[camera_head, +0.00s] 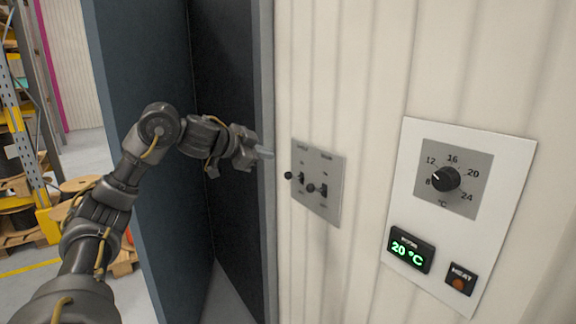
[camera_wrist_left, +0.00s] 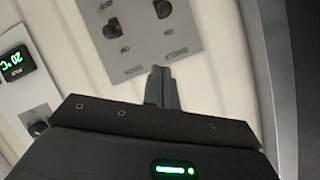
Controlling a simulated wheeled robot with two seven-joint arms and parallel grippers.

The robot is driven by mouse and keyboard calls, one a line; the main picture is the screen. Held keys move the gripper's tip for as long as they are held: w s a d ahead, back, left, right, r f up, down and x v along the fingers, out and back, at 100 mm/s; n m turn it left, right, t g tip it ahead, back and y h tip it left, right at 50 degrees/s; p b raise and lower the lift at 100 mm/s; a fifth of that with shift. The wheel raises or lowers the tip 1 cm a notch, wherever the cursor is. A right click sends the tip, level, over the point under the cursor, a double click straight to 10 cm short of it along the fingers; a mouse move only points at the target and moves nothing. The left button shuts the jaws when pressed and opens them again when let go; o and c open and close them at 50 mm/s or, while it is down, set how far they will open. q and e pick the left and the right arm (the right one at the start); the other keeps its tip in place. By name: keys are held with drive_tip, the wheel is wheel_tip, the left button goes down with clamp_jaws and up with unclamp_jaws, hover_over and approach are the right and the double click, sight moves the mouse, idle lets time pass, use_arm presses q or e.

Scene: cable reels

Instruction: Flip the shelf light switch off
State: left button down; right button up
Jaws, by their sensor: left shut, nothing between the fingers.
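A grey switch plate (camera_head: 312,165) is on the ribbed cream wall, with two black toggle switches side by side. The left toggle (camera_head: 289,175) and the right toggle (camera_head: 312,188) both stick out from the plate. In the left wrist view the plate (camera_wrist_left: 140,46) appears upside down beyond the shut fingertips (camera_wrist_left: 161,72). My right gripper is out of view.
A white thermostat panel (camera_head: 400,205) with a dial, a green 20 °C display and a heat button is right of the plate. A dark blue open cabinet or door panel (camera_head: 135,90) stands behind my left arm. Shelving with cable reels (camera_head: 75,184) is far left.

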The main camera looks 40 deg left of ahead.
use_arm(q)
drive_tip(key=p, duration=0.3)
hover_over(288, 175)
drive_tip(key=s+d, duration=0.2)
drive_tip(key=d, duration=0.1)
wheel_tip(288, 175, down, 4)
drive_tip(key=a+f, duration=0.1)
drive_tip(key=a+f+p, duration=0.1)
drive_tip(key=f, duration=0.1)
drive_tip(key=shift+w+a+f, duration=0.2)
drive_tip(key=shift+w+a, duration=0.1)
drive_tip(key=shift+w, duration=0.05)
